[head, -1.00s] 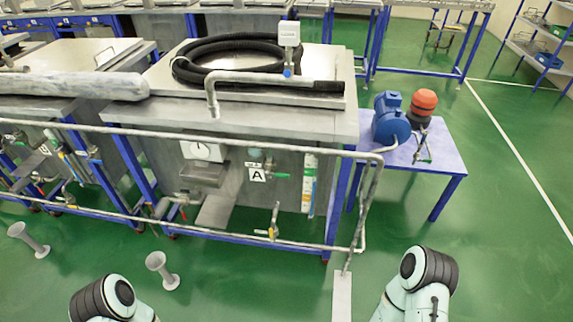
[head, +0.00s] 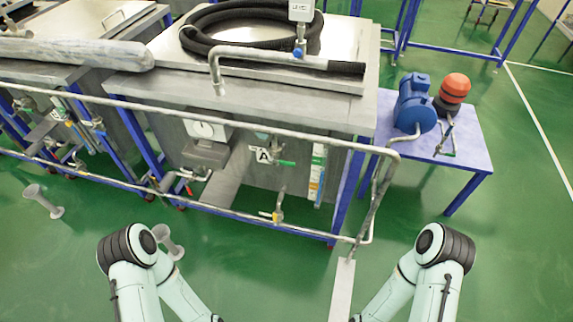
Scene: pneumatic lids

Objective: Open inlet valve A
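A valve with a green lever (head: 285,163) sits on the front of the steel tank (head: 280,110), next to a white label marked A (head: 262,155). The lever points right, roughly level; its open or shut state is too small to tell. A lower valve with a yellow part (head: 277,217) is on the pipe below, and a red-handled valve (head: 188,188) is to its left. My two arms rise from the bottom edge, in front of the tank and apart from it. Both grippers are outside the picture.
A pipe rail (head: 240,127) runs across the tank front, between my arms and the labelled valve. A purple table (head: 465,150) with a blue motor (head: 414,103) stands at right. Black hose (head: 215,45) lies on the tank top. Green floor (head: 525,260) is clear at lower right.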

